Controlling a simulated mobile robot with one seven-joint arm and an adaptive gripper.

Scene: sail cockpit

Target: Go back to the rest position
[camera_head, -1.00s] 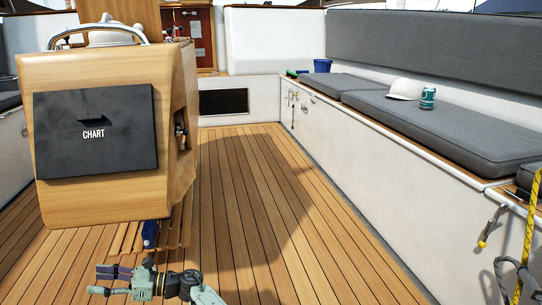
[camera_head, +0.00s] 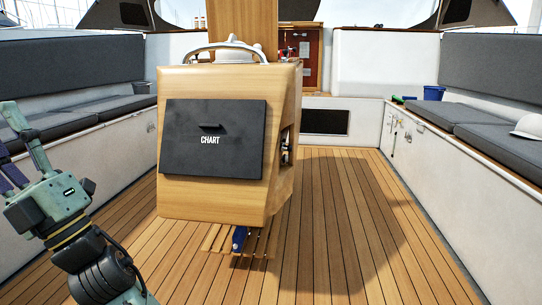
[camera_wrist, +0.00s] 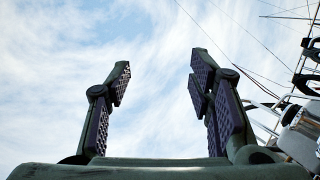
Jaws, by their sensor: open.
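My gripper (camera_head: 12,150) is at the left edge of the head view, raised in front of the left bench and partly cut off by the frame. In the wrist view my gripper (camera_wrist: 158,85) points up at a cloudy sky. Its two fingers stand well apart with nothing between them, so it is open and empty.
A wooden console (camera_head: 285,100) with a black CHART panel (camera_head: 213,150) stands ahead. A blue object (camera_head: 239,239) lies at its foot on a slatted grating. Grey-cushioned benches line both sides. A white cap (camera_head: 530,126) and blue bucket (camera_head: 434,93) sit right. The teak floor (camera_head: 330,240) is clear at right.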

